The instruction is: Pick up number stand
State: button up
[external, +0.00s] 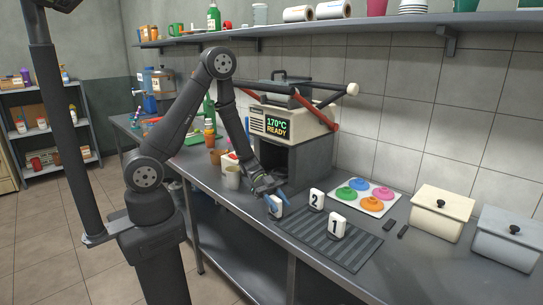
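Three small white number stands are near the ridged dark mat. The stand marked 2 (316,200) is upright at the mat's back part, and the stand marked 1 (337,225) is upright nearer the middle. The third stand (278,210) is at the mat's left end, partly hidden by my gripper, and its number is not readable. My gripper (279,198) points down at this third stand. Its blue fingers are apart, one in front of the stand and one to its right. I cannot tell whether they touch it.
The dark ridged mat (357,254) lies on the metal counter. Behind it is a white tray (388,205) with coloured discs. The press (292,130) reads "170°C READY". Lidded boxes (441,212) stand at the right.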

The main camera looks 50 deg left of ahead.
grip_shut()
jog(key=shift+r, duration=0.1)
jog(key=shift+r, duration=0.35)
notch_tip(320, 180, up, 3)
jog(key=shift+r, duration=0.1)
jog(key=s+d+r, duration=0.4)
jog(key=s+r, duration=0.3)
jog(key=s, duration=0.3)
jog(key=shift+s+d, duration=0.2)
jog(key=shift+s, duration=0.2)
